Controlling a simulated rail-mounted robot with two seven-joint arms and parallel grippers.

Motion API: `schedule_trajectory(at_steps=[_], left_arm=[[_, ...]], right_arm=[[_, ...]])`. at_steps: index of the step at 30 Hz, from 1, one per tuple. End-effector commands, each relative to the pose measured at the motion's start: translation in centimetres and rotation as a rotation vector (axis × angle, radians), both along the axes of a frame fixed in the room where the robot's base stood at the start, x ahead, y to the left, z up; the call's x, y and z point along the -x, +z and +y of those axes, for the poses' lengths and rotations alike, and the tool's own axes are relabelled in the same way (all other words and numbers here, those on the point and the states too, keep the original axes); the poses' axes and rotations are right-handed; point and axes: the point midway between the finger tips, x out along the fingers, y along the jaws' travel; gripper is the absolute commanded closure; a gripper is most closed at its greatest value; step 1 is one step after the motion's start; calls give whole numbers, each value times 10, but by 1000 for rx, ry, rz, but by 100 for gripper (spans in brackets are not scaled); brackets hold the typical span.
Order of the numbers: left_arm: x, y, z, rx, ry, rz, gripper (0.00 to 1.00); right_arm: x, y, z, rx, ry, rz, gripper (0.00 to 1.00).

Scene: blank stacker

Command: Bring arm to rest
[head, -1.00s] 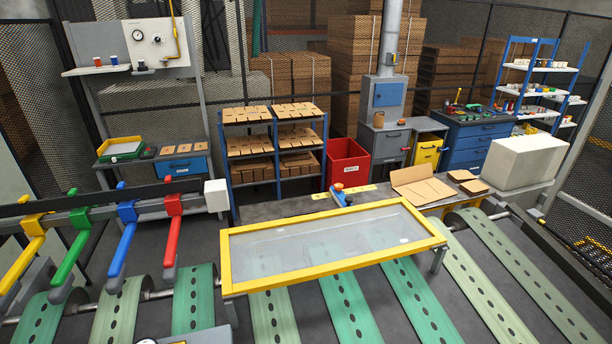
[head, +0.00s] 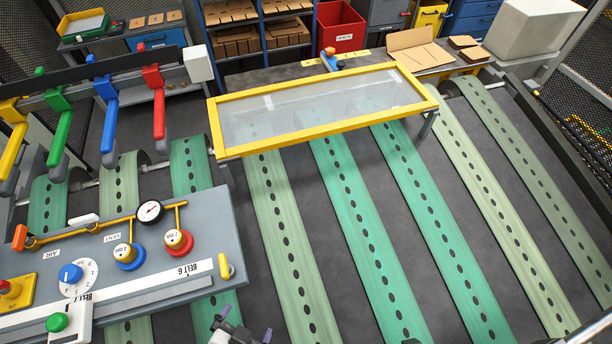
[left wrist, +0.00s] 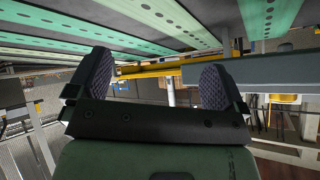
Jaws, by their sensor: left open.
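My left gripper (head: 245,325) shows at the bottom edge of the head view, over the green belts and just right of the control panel (head: 120,262). The rest of the left arm is hidden below the picture.
The yellow-framed clear cover (head: 320,148) stands over the belts (head: 345,215). Red, blue, green and yellow levers (head: 155,105) hang from a bar at the left. The control panel carries a gauge, knobs and buttons. The space above the right-hand belts is clear.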

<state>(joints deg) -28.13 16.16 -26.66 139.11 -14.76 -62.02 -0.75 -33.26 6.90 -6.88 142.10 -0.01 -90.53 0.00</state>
Motion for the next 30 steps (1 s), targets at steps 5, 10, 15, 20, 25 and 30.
schedule_trajectory(at_steps=[5, 10, 15, 20, 25, 30], left_arm=[[24, -43, 51, 29, 226, 291, 2], [61, -68, 84, 71, 379, 536, 2], [59, -17, 83, 66, 371, 531, 2], [59, 18, 83, 65, 370, 530, 2], [59, 51, 83, 64, 370, 529, 2], [59, 68, 83, 64, 369, 529, 2]], right_arm=[[0, -22, 1, -4, -3, 1, 57], [0, -36, 2, -5, -4, 1, 57], [0, 15, 2, -5, -4, 2, 57], [0, 52, 1, -5, -2, -4, 57], [0, 84, -1, 2, 1, -2, 57], [0, 100, -2, 6, 4, -3, 57]])
